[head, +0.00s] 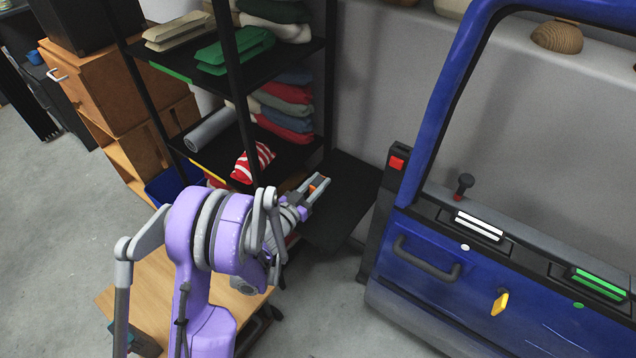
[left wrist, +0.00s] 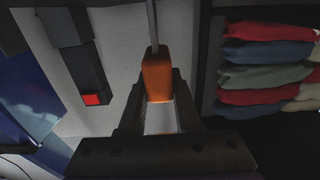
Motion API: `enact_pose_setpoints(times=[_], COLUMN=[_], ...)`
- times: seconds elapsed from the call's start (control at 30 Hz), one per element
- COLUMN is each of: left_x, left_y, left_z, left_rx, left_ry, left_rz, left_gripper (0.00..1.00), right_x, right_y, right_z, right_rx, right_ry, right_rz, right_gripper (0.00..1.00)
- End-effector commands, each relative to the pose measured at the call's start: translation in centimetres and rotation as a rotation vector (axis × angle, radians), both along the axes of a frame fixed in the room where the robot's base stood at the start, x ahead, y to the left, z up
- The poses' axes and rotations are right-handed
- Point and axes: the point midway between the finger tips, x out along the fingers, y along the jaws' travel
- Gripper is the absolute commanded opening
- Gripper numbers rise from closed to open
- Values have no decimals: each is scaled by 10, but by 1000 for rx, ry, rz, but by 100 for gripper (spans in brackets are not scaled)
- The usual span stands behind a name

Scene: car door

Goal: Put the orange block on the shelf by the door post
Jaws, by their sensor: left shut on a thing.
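The orange block (left wrist: 157,76) is between the fingers of my left gripper (left wrist: 158,100), which is shut on it. In the head view my left gripper (head: 319,187) shows near the dark shelf plate, with a small orange part of the block visible between its fingers. The dark shelf (head: 345,195) juts out between the black rack and the blue door post (head: 397,160). The gripper overlaps the shelf's left edge in the picture; I cannot tell its height above it. My right gripper is not in view.
The black rack (head: 240,95) with folded clothes (head: 285,105) stands close behind the gripper. The blue car door (head: 480,270) fills the right side. A wooden tabletop (head: 150,290) lies under my left arm. The visible shelf surface is bare.

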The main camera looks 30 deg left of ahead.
Motion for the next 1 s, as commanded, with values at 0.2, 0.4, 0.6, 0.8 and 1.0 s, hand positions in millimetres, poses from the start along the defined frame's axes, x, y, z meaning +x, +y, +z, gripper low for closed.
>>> enact_pose_setpoints(times=[0.2, 0.4, 0.6, 0.8, 1.0], left_x=[0, 0, 0, -12, -55], left_y=[0, 0, 0, 2, 6], left_z=[-4, -4, -3, 0, 0], left_rx=[0, 0, 0, 1, 2], left_ry=[0, 0, 0, 0, 0], left_rz=[0, 0, 0, 3, 4], left_gripper=[39, 62, 62, 62, 62], right_x=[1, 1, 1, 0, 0], right_y=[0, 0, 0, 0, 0], right_z=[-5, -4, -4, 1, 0], right_rx=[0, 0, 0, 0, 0], right_ry=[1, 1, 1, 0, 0], right_rz=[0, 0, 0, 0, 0], right_gripper=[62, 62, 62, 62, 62])
